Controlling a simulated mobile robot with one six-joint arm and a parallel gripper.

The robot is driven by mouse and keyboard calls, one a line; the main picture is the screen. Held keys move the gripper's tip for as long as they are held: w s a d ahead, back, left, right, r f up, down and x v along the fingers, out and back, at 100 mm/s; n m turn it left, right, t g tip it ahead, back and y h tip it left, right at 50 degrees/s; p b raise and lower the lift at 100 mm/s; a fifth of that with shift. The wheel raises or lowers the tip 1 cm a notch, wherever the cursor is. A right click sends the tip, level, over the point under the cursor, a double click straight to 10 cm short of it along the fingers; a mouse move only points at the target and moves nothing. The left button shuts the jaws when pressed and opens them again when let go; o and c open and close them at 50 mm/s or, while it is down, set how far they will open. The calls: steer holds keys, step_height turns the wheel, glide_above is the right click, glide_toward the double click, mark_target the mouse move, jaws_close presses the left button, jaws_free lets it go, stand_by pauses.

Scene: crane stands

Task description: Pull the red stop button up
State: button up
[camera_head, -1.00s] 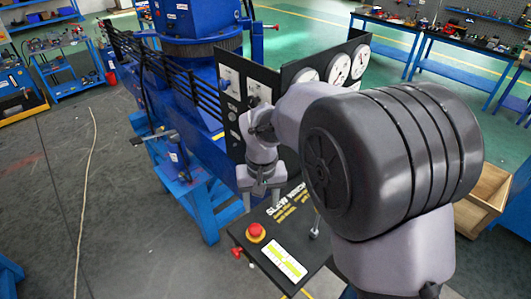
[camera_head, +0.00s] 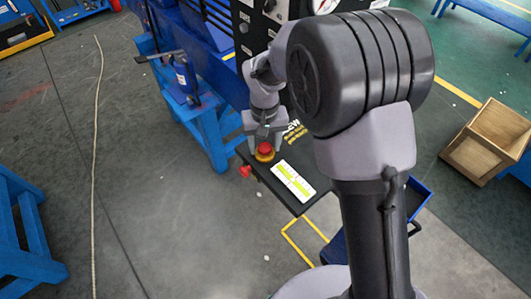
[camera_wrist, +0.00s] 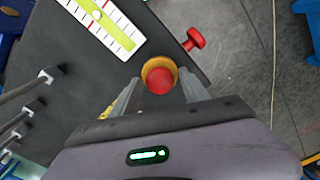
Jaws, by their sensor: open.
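The red stop button (camera_head: 265,148) sits on a yellow base on the black panel (camera_head: 291,207) of the crane stand. In the wrist view, the red button (camera_wrist: 160,80) with its yellow collar (camera_wrist: 166,62) lies between the two finger tips. My gripper (camera_head: 264,148) is over the button in the head view, its fingers spread to either side. In the wrist view, my gripper (camera_wrist: 160,86) is open, with a finger on each side of the button. I cannot tell whether a finger touches it.
A second red knob (camera_head: 244,171) sticks out of the panel's side edge, also in the wrist view (camera_wrist: 194,39). A white and green level strip (camera_head: 293,182) lies beside the button. Several metal levers (camera_wrist: 30,80) rise from the panel. A wooden crate (camera_head: 487,140) stands at right.

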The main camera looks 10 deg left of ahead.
mark_target(265, 146)
steer(key=shift+c, duration=0.4)
steer(key=c, duration=1)
steer(key=shift+o, duration=0.2)
steer(key=shift+r+p, duration=0.6)
steer(key=shift+r, duration=0.1)
steer(key=o, duration=1.2)
steer(key=shift+f, duration=0.1)
steer(key=shift+c, duration=0.2)
step_height(265, 146, up, 7)
steer(key=p, duration=0.5)
